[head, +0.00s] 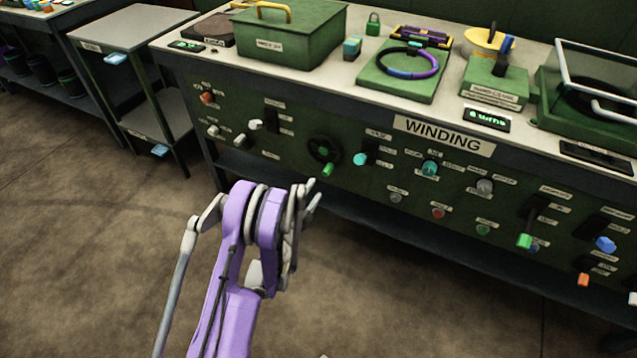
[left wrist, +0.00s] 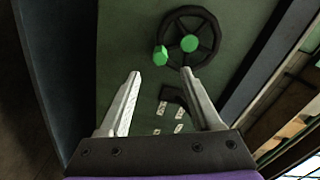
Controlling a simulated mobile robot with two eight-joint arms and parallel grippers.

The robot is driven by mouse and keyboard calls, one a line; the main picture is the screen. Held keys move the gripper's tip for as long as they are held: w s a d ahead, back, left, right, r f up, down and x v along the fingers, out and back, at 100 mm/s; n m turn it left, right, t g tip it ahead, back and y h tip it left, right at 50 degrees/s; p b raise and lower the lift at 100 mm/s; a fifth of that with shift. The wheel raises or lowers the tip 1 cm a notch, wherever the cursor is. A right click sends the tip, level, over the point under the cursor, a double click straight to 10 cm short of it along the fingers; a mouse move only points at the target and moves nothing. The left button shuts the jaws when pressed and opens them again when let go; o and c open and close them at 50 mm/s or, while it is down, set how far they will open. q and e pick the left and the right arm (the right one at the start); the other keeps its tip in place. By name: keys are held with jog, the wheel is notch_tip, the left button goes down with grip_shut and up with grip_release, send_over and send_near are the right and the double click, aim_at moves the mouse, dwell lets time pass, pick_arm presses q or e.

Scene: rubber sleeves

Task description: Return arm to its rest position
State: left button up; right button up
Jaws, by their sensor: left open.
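My left arm (head: 240,265), purple with grey links, comes up from the bottom of the head view in front of the green winding bench. My left gripper (head: 313,190) is partly hidden behind the arm's own links, close to the bench's front panel. In the left wrist view the left gripper (left wrist: 160,73) is open, with nothing between its two pale fingers. A black handwheel (head: 317,147) with a green handle (head: 328,169) is on the panel just beyond the gripper. The handwheel (left wrist: 207,27) and its green handle (left wrist: 160,56) also show past the fingertips. My right gripper is out of view.
The bench panel carries several protruding knobs and levers, including a green-tipped lever (head: 524,240) and a teal knob (head: 360,159). A green box (head: 290,40) stands on top. A grey side table (head: 130,27) is at left. Brown floor (head: 80,240) is clear at lower left.

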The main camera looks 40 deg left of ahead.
pick_arm(q)
jog(key=shift+s+d, duration=0.1)
jog(key=shift+s, duration=0.25)
dwell(0.3)
